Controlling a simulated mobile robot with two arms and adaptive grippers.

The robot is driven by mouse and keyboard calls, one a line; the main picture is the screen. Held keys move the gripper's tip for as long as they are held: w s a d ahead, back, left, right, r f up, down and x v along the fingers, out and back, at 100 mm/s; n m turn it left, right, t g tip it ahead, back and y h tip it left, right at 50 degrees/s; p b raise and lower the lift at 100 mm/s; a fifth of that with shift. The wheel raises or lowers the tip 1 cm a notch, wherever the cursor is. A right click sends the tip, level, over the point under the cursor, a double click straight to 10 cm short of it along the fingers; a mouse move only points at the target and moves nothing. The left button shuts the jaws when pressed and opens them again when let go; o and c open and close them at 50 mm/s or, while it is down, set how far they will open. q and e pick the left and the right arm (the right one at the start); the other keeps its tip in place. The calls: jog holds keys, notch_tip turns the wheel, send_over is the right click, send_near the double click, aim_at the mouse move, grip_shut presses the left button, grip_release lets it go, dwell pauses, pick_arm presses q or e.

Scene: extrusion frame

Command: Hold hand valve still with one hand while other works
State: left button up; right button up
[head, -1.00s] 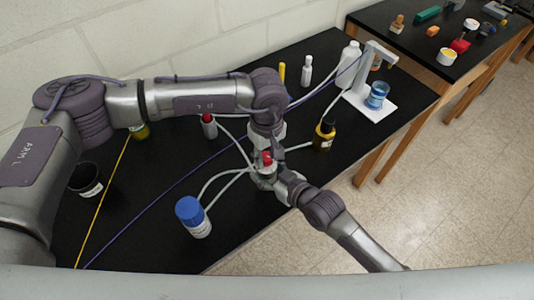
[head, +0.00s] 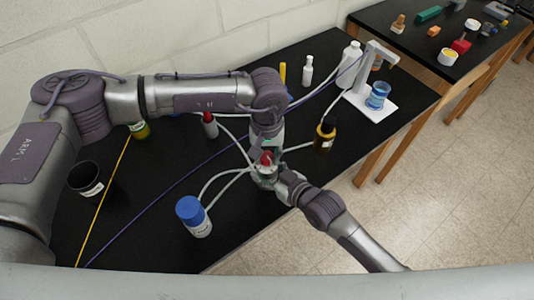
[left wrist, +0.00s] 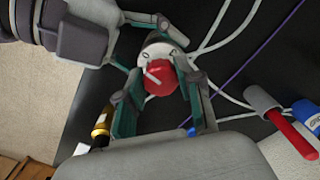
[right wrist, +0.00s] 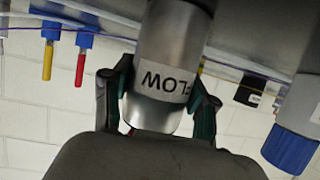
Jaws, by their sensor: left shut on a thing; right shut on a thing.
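The hand valve stands on the black bench, with a silver body (right wrist: 172,50) and a red knob (left wrist: 160,78) on top. The body's label reads FLOW, upside down in the right wrist view. My left gripper (head: 267,155) comes down from above and is shut on the red knob; a pale line crosses the knob. My right gripper (right wrist: 160,108) is shut around the silver body from the side. It also shows at the top of the left wrist view. Pale tubes (head: 236,143) run out from the valve. Its underside is hidden in the head view.
A purple cable (head: 165,198) crosses the bench. The front left is mostly clear.

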aim_at(267, 156)
pick_arm(q)
jog(key=shift+w, duration=0.1)
pick_arm(e)
jog(key=shift+f, duration=0.1)
pick_arm(q)
jog(key=o, duration=1.2)
notch_tip(267, 156, up, 12)
pick_arm(e)
jog(key=o, duration=1.3)
jog(key=shift+o, duration=0.2)
